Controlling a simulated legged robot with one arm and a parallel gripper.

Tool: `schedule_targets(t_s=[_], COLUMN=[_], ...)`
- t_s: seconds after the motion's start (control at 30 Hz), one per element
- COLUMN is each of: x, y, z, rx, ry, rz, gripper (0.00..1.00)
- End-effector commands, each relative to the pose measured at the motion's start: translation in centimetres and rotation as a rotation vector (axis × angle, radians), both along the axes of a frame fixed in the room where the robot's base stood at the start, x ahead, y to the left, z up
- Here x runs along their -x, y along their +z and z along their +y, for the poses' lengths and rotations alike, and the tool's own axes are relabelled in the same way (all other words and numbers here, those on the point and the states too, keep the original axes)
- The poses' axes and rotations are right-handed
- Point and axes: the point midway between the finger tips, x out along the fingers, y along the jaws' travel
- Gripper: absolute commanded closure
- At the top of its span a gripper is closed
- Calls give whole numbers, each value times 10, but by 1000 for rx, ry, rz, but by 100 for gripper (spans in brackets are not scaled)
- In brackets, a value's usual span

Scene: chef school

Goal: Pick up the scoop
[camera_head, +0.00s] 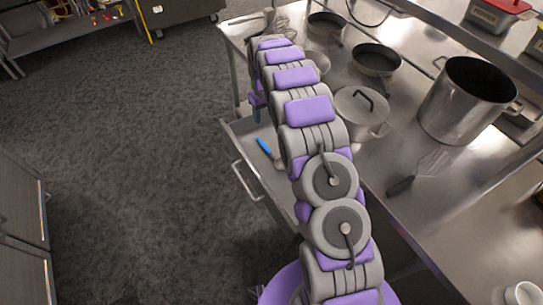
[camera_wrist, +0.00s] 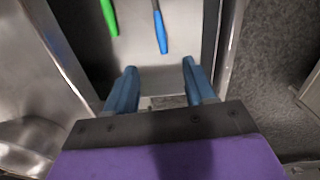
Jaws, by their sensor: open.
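An open drawer (camera_head: 236,127) under the steel counter holds a tool with a blue handle (camera_head: 264,146). In the wrist view the blue handle (camera_wrist: 160,33) lies ahead of my gripper (camera_wrist: 160,70), roughly in line with the gap between its fingers. A green handle (camera_wrist: 109,16) lies to its left. The heads of both tools are out of the wrist view, so I cannot tell which is the scoop. My gripper is open, with nothing between its blue fingers. In the head view my arm hides most of the gripper.
The counter carries a large steel pot (camera_head: 466,101), a lidded pot (camera_head: 361,112), pans (camera_head: 377,60) and a slotted spatula (camera_head: 419,172). A white cup (camera_head: 523,293) stands at lower right. The grey floor (camera_head: 130,150) to the left is clear.

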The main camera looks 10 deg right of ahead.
Motion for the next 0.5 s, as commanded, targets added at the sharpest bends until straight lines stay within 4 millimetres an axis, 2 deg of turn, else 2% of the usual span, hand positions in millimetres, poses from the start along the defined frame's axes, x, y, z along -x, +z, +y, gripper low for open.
schedule_targets(t_s=[0.07, 0.37, 0.5], x=[-5, -12, -11], y=[-12, -35, -60], z=[0, 3, 3], rx=[-3, -3, -2], ry=[8, 18, 17], rz=[1, -3, -3], gripper=[46, 46, 46])
